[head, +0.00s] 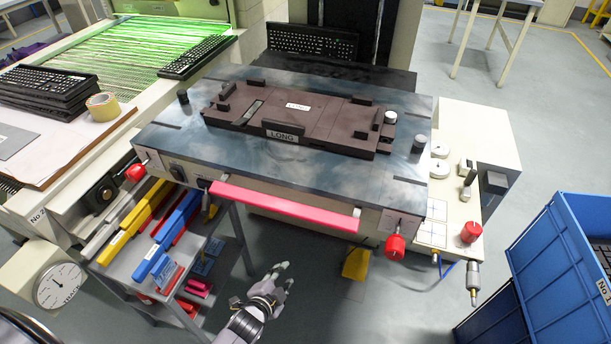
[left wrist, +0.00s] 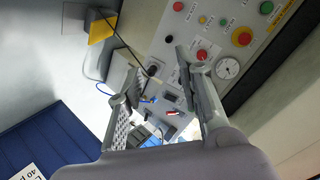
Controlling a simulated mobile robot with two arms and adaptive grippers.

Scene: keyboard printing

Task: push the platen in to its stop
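The platen (head: 230,165) is a blue-grey plate on the machine in the middle of the head view. A brown fixture (head: 320,115) marked LONG sits on it, and a pink-red handle bar (head: 285,205) runs along its front edge. My left gripper (head: 283,274) is in front of the machine, below and apart from the bar. It is open and empty; its spread fingers also show in the left wrist view. The platen is not clearly seen in the left wrist view. The stop cannot be made out. My right gripper is out of view.
Red knobs (head: 395,246) flank the bar's ends. A tool shelf (head: 165,250) stands at lower left and a blue crate (head: 570,250) at right. A control panel (left wrist: 215,45) with buttons faces the left wrist. The floor before the machine is partly clear.

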